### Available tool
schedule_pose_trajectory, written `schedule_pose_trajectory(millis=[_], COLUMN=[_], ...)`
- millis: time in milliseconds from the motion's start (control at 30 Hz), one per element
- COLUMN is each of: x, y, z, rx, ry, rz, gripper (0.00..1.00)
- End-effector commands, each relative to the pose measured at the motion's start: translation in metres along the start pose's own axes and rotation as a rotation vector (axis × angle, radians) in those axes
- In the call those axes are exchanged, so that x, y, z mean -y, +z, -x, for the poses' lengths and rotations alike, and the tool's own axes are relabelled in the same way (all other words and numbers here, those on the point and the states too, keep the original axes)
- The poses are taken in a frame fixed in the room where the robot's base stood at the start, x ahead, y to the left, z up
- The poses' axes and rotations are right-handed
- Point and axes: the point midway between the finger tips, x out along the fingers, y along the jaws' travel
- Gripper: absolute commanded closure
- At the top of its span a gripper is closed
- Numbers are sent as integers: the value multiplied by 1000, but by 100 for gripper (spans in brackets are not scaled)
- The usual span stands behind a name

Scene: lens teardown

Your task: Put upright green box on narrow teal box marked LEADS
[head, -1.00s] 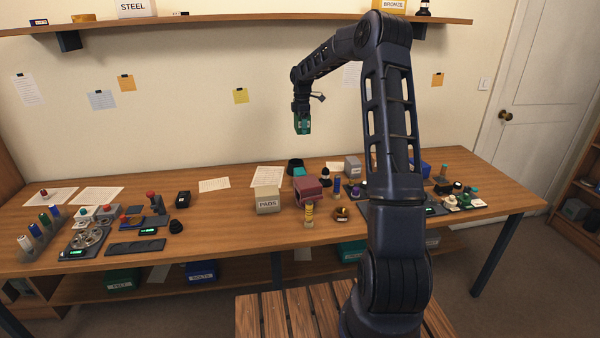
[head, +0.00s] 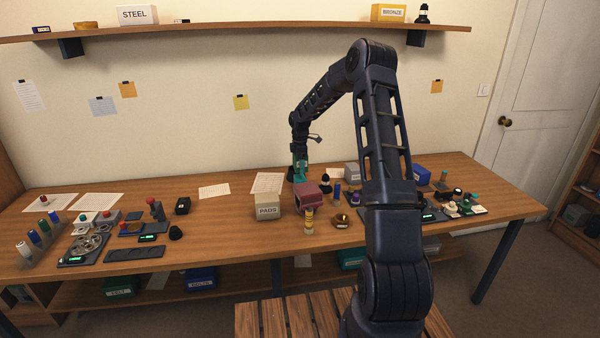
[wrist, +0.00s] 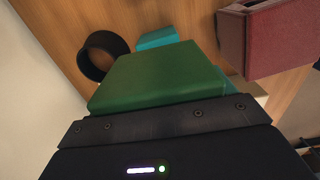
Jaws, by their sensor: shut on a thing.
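The green box (wrist: 160,80) fills the middle of the wrist view, held in my gripper (head: 299,166). In the head view, my gripper is low over the back middle of the table, just behind the maroon box. A teal box (wrist: 157,38) shows beyond the green box's edge in the wrist view. The green box hides most of it, and I cannot tell whether the two touch. No LEADS marking is readable.
Several small parts stand to the right. Bare table lies left of the PADS box.

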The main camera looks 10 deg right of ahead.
Motion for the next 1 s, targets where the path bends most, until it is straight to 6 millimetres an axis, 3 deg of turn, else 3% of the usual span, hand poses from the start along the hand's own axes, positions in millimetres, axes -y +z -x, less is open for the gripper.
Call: schedule_pose_trajectory(millis=[167,400,800,833,900,1000], x=[0,0,0,0,0,0], y=[0,-1,0,0,0,0], z=[-11,-41,-46,-46,-46,-46], rx=[0,-1,0,0,0,0], ry=[0,0,0,0,0,0], rz=[0,2,1,1,1,1], gripper=[46,46,46,14,1,0])
